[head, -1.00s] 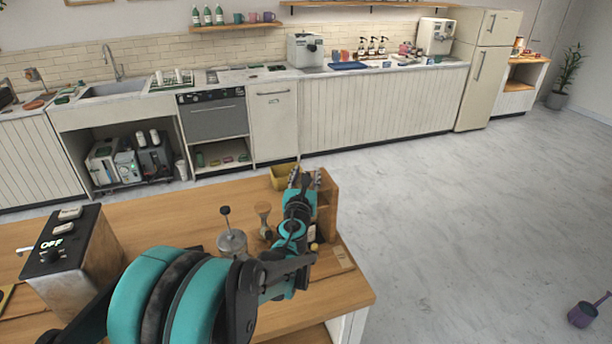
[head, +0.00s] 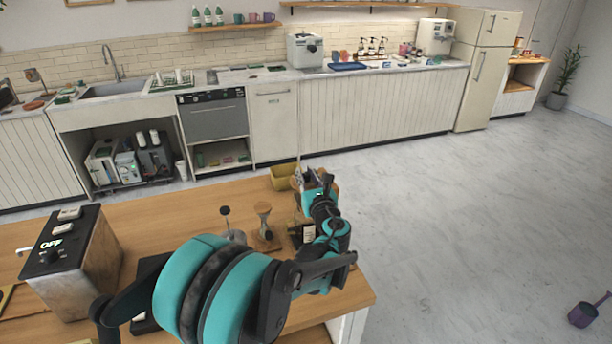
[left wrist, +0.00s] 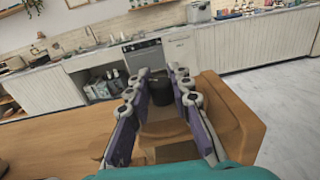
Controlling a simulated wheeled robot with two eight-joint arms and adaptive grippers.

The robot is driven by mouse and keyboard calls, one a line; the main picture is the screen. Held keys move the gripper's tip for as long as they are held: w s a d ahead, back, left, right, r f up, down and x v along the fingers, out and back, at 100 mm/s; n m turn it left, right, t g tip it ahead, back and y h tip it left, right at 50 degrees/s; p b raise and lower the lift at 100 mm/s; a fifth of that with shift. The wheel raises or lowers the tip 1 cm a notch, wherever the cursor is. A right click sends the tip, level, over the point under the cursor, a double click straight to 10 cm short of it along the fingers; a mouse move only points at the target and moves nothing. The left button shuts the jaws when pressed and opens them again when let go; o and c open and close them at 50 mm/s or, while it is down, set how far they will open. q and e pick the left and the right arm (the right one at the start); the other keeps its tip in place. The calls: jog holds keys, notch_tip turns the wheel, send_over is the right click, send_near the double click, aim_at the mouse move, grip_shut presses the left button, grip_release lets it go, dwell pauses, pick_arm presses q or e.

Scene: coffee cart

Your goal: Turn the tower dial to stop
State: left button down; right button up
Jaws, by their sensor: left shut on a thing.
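A box-shaped tower (head: 92,270) stands at the left of the wooden cart top. Its dark top carries a small black dial (head: 50,255), a lit OFF sign and two pale switches. My left gripper (head: 314,182) is at the right end of the cart, well apart from this tower. In the left wrist view its two fingers (left wrist: 163,115) stand on either side of a brown wooden thing (left wrist: 165,128) and are shut on it. A dark cylinder (left wrist: 161,92) shows just beyond it. What this wooden thing is, I cannot tell. My right gripper is out of view.
A mustard bin (head: 283,177), an hourglass-shaped wooden item (head: 264,220) and a dark labelled bottle (head: 300,234) stand near my left arm. A larger wooden block (left wrist: 238,112) is right of the fingers.

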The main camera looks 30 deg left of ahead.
pick_arm(q)
jog(key=n+g+y, duration=0.1)
jog(key=n+g, duration=0.1)
jog(key=g, duration=0.1)
jog(key=n+g+y, duration=0.2)
jog(key=shift+w+g+y, duration=0.15)
jog(key=shift+g+y, duration=0.15)
jog(key=shift+g, duration=0.1)
jog(key=shift+n+g+y+p, duration=0.35)
jog(key=shift+n+g+y, duration=0.25)
jog(key=shift+n+g, duration=1.4)
jog(key=shift+g, duration=0.5)
jog(key=c, duration=1.3)
grip_release()
jog(key=shift+d, duration=0.1)
jog(key=d, duration=0.4)
jog(key=s+d, duration=0.1)
jog(key=d, duration=0.6)
jog(key=shift+s+d, duration=0.2)
jog(key=shift+d, duration=0.15)
